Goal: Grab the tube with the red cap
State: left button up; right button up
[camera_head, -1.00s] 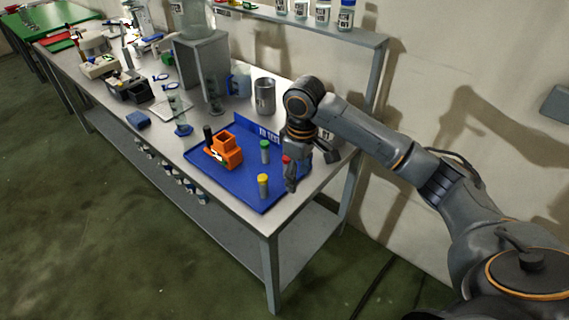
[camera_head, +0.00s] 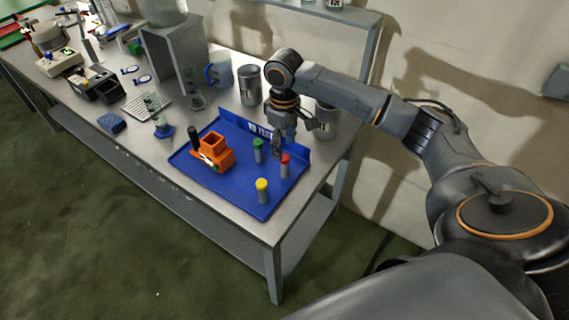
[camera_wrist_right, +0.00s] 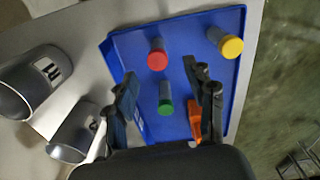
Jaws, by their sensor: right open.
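The tube with the red cap (camera_head: 285,166) stands upright on the blue tray; it also shows in the right wrist view (camera_wrist_right: 158,60), just beyond my fingertips. A tube with a green cap (camera_head: 258,151) stands to its left, and in the wrist view it appears between my two fingers (camera_wrist_right: 165,98). A tube with a yellow cap (camera_head: 263,190) stands nearer the tray's front corner. My right gripper (camera_head: 293,142) is open and empty above the back right of the tray, close to the red-capped tube. My left gripper is not in view.
The blue tray (camera_head: 237,192) has a raised back edge. An orange block-like holder (camera_head: 212,154) sits on its left part. Metal cylinders (camera_head: 249,84) stand behind the tray. A glass cylinder with a blue base (camera_head: 156,113) stands further left on the table.

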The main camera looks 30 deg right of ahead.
aim_at(285, 157)
jog(key=shift+f, duration=0.55)
jog(key=shift+w+f, duration=0.2)
jog(key=shift+f, duration=0.05)
notch_tip(285, 157, down, 4)
jog(key=shift+s+d+f+p, duration=0.1)
jog(key=shift+d+p, duration=0.05)
jog(key=shift+p, duration=0.8)
jog(key=shift+f, duration=0.55)
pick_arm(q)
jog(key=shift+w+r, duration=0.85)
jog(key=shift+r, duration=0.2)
pick_arm(e)
grip_shut()
